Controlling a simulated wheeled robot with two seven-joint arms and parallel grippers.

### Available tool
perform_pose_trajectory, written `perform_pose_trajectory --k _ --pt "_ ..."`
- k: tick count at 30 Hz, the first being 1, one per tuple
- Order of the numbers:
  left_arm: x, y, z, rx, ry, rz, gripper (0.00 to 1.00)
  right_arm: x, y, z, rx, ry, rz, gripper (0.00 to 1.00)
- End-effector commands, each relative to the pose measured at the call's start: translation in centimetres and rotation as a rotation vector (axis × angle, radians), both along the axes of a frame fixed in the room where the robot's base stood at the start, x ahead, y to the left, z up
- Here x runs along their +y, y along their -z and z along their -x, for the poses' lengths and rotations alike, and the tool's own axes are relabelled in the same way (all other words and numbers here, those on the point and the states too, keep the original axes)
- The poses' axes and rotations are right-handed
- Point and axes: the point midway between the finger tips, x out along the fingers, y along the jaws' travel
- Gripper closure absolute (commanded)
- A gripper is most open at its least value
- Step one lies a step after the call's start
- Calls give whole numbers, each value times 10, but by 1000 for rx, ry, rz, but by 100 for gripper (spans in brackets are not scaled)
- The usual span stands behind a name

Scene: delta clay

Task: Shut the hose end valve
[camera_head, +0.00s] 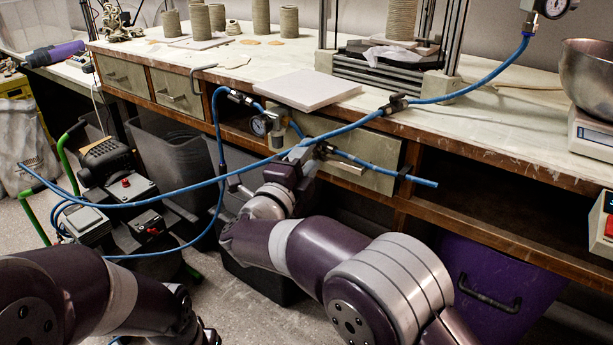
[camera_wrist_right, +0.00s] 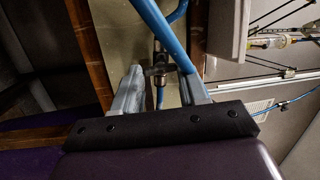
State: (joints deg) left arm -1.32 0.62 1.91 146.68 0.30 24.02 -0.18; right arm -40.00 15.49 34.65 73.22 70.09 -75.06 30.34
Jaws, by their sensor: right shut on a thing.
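The hose end valve (camera_wrist_right: 157,69) is a small dark fitting with a metal body, on a blue hose in front of the bench drawers. In the head view it shows near the gripper tips (camera_head: 324,149), partly hidden. My right gripper (camera_head: 306,146) reaches up to it from below. The blue hose crosses over the fingers there and hides part of the contact. The valve's lever angle is unclear.
A blue hose (camera_head: 465,88) runs over the bench edge to a gauge (camera_head: 555,6). A compressor (camera_head: 118,190) and dark bins (camera_head: 172,150) stand left.

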Motion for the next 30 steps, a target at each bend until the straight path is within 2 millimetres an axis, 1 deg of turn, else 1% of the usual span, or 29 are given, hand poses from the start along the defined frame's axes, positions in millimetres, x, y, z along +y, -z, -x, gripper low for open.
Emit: perform_pose_trajectory --k 1,9,16,30 --pt "0 12 0 0 0 0 57 0 7 0 -17 -4 -25 88" --pt "0 33 0 0 0 0 57 0 5 0 -91 -24 -132 88" --pt "0 39 0 0 0 0 57 0 3 0 -119 -31 -173 88" --pt "0 40 0 0 0 0 57 0 1 0 -125 -32 -181 88"
